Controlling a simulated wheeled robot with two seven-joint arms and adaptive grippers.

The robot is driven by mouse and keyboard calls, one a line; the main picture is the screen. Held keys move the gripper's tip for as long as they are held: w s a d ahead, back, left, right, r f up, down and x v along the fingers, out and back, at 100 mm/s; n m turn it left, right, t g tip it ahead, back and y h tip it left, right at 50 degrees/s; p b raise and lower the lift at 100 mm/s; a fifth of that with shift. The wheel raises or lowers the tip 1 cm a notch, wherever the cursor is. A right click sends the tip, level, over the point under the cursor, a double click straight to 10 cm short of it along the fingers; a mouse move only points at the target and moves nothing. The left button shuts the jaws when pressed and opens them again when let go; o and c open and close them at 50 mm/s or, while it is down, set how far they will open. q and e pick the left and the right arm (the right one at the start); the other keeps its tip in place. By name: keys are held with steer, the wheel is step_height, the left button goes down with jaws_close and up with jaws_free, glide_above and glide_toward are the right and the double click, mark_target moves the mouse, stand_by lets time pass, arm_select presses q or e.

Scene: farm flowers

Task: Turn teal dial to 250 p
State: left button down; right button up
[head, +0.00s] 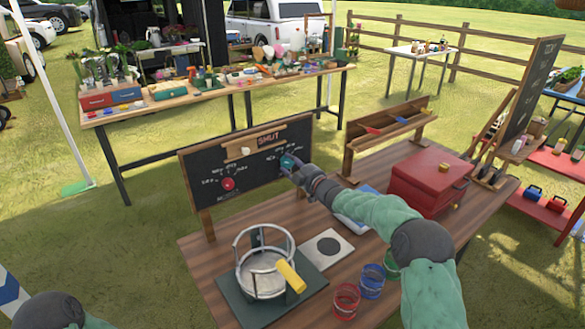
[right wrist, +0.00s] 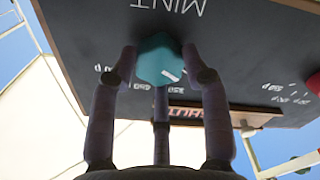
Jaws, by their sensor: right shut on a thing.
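The teal dial (head: 289,161) is on the chalkboard (head: 215,172), right of a red dial (head: 228,184). My right gripper (head: 291,168) is at the teal dial. In the right wrist view, the right gripper's fingers (right wrist: 160,68) are closed around the sides of the teal dial (right wrist: 158,62). A short white pointer mark shows on the dial's face, toward the picture's lower right. White chalk numbers stand around the dial, upside down in this view. I cannot read all of them surely. My left gripper is not in view.
A wooden sign reading SHUT (head: 268,141) is on the board's upper edge. On the table stand a metal pot ring with a yellow handle (head: 290,276), a red box (head: 430,180), and red (head: 345,298) and blue (head: 372,281) ring-like cups near my right arm.

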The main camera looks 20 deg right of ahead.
steer(key=shift+a+r, duration=0.15)
steer(key=shift+r, duration=0.35)
steer(key=o, duration=0.9)
steer(key=shift+o, duration=1.1)
steer(key=shift+a+f, duration=0.1)
steer(key=shift+a, duration=0.1)
steer(key=shift+d+f, duration=0.15)
steer(key=shift+f, duration=0.05)
steer(key=shift+s+d, duration=0.1)
steer(key=shift+s, duration=0.1)
steer(key=v, duration=1.1)
steer(key=shift+s, duration=0.25)
steer(key=shift+r, duration=0.1)
